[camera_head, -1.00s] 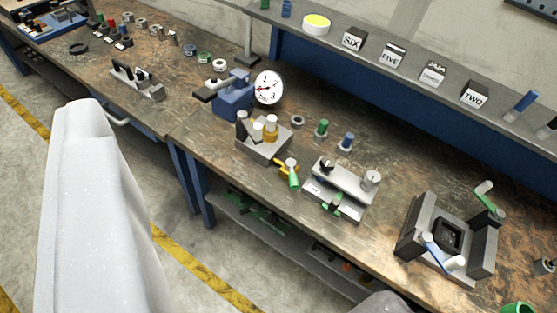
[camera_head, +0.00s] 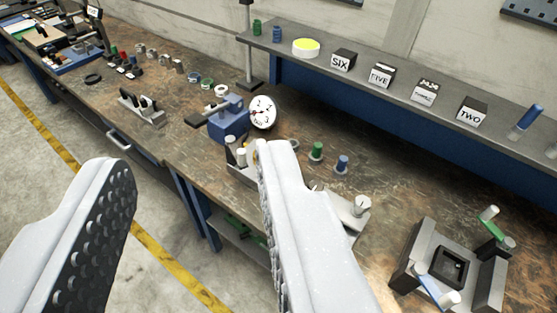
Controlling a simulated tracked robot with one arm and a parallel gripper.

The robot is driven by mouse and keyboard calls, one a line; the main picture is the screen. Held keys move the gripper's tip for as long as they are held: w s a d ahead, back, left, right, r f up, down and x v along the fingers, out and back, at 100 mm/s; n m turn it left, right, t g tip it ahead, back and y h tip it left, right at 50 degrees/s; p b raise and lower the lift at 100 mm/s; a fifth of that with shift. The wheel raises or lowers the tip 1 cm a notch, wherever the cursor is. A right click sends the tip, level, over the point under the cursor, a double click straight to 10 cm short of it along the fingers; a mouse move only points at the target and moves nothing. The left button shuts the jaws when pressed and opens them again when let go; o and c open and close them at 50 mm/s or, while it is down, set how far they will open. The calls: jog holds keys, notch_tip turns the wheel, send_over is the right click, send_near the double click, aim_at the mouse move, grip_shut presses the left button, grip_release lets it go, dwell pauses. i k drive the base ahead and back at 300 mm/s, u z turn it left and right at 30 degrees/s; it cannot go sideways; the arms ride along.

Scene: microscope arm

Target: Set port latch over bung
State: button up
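My gripper (camera_head: 195,162) is open and empty, its two pale fingers spread wide in the foreground, the left one showing a studded dark pad. At the lower right stands a grey fixture (camera_head: 408,262) with a dark square port (camera_head: 448,268) in its middle. A blue lever (camera_head: 432,290) with a white knob lies at its front, and a green lever (camera_head: 492,229) with a white knob stands at its back right. I cannot tell for sure which part is the port latch or the bung. The fixture is right of my gripper, apart from it.
A green peg (camera_head: 317,150) and a blue peg (camera_head: 342,163) stand mid-bench. A blue vice (camera_head: 228,122) and a white dial (camera_head: 263,112) are behind the gap between my fingers. My right finger partly hides a metal device (camera_head: 353,209). A shelf (camera_head: 400,95) with labelled blocks runs behind.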

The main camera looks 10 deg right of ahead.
aim_at(239, 155)
jog(key=z, duration=0.1)
jog(key=i, duration=1)
jog(key=u, duration=0.05)
